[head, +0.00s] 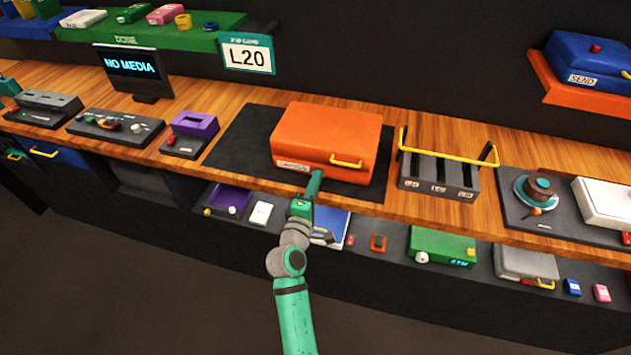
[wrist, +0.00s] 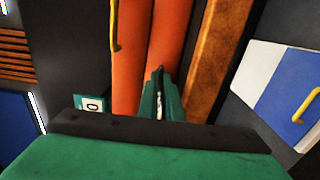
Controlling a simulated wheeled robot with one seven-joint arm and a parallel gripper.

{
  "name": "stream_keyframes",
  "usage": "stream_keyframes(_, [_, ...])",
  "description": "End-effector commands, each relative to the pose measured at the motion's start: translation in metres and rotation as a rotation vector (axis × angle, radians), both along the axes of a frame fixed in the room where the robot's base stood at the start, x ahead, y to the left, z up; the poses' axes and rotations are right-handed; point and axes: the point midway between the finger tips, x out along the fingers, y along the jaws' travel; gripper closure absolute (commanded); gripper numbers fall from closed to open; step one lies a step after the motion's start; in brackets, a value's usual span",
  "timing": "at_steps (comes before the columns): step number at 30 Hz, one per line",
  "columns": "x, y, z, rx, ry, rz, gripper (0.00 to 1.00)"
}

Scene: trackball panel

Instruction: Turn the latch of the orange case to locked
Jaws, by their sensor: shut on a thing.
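The orange case (head: 325,138) lies closed on a dark mat on the wooden counter. A yellow handle (head: 346,161) and a pale label (head: 292,164) are on its front face. My gripper (head: 315,182) is at the case's front, just right of the label. In the wrist view, the fingers (wrist: 159,88) are close together against the orange case (wrist: 130,60), at its front. They are shut on a small part there, which I take to be the latch. The fingers hide most of it, so I cannot tell its angle.
A purple device (head: 194,124) stands left of the dark mat (head: 238,140). A slotted grey rack (head: 440,172) with a yellow bar stands close on the right. A lower shelf below the counter holds a green box (head: 442,245) and several small items.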

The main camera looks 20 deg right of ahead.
Motion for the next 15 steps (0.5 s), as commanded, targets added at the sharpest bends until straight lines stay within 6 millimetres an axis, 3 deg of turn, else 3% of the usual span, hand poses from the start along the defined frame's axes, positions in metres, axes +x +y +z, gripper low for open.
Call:
stream_keyframes(1, [0.0002,0.0003,0.0006,-0.001,0.0,0.001,1.0])
stream_keyframes(4, [0.0001,0.0004,0.0005,-0.001,0.0,0.001,0.76])
stream_keyframes(15, [0.0,0.0004,0.0,0.0,0.0,0.0,0.76])
